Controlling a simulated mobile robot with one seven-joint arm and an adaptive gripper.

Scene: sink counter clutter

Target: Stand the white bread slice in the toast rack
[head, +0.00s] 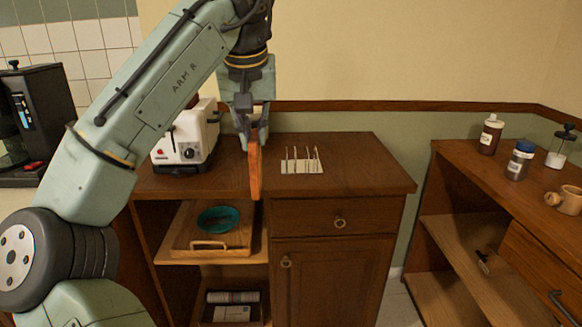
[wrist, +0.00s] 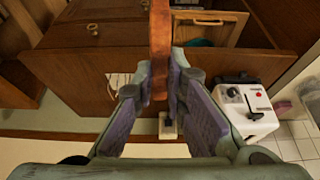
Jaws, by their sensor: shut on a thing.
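My gripper (head: 253,133) is above the cabinet top, shut on the bread slice (head: 254,168). The slice hangs upright and shows edge-on as a narrow orange-brown strip; its white face is not visible. In the wrist view the slice (wrist: 160,45) stands between the fingers (wrist: 163,88). The toast rack (head: 302,166), a pale base with several thin upright wires, stands on the cabinet top to the right of the slice, apart from it. In the wrist view the rack (wrist: 117,80) is partly hidden behind the left finger.
A white toaster (head: 188,140) stands on the cabinet top (head: 365,165) left of my gripper. The top right of the rack is clear. Bottles (head: 490,134) and a wooden mug (head: 566,199) stand on the right cabinet.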

